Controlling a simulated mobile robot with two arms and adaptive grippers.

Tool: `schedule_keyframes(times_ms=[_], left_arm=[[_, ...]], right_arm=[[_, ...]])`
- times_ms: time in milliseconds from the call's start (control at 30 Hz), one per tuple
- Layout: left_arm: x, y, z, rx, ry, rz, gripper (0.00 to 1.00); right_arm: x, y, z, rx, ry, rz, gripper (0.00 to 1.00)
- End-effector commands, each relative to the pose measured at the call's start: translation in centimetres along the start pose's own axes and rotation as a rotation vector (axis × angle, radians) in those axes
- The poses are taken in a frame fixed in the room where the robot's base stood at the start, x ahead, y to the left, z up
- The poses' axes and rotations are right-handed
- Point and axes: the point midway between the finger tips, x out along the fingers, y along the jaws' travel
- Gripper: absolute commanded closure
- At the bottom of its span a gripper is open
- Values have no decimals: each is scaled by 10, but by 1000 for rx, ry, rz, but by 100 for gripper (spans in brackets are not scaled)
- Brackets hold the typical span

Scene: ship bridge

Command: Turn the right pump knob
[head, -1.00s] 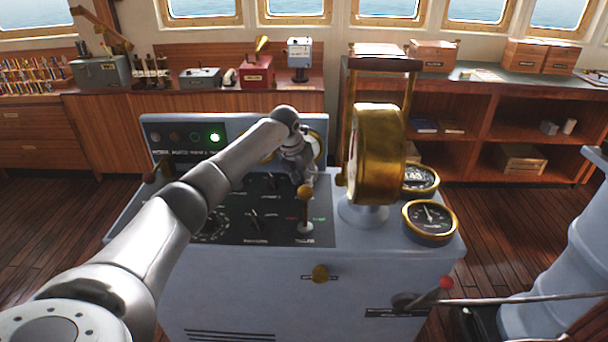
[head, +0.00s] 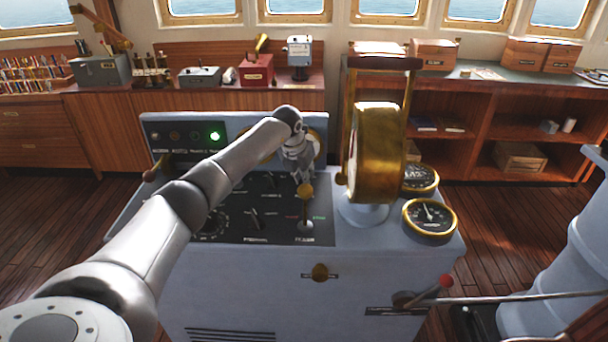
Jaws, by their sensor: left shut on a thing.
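The grey control console (head: 270,275) stands in front of me, with a dark panel (head: 285,233) on its top. The gripper is shut on the right pump knob, which the fingers and the lever hide. Another small black knob (head: 268,182) shows to the left of the gripper, and one more (head: 255,215) sits lower on the panel. The panel lettering is too blurred to read. My right gripper is out of view.
A brass telegraph (head: 378,155) stands close to the right of the gripper. A green lamp (head: 214,136) glows on the upright back panel.

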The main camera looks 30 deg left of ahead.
Motion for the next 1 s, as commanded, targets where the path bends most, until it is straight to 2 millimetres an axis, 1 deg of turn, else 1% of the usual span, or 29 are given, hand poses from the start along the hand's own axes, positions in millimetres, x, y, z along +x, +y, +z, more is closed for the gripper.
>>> schedule_keyframes(times_ms=[167, 433, 800, 1000], left_arm=[[-1, 0, 1, -98, -2, 43, 100], [0, -2, 2, -324, -3, 136, 100], [1, -4, 2, -639, -3, 265, 100], [1, -4, 3, -774, -5, 320, 100]], right_arm=[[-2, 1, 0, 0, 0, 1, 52], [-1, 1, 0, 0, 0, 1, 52], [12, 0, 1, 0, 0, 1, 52], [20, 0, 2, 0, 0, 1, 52]])
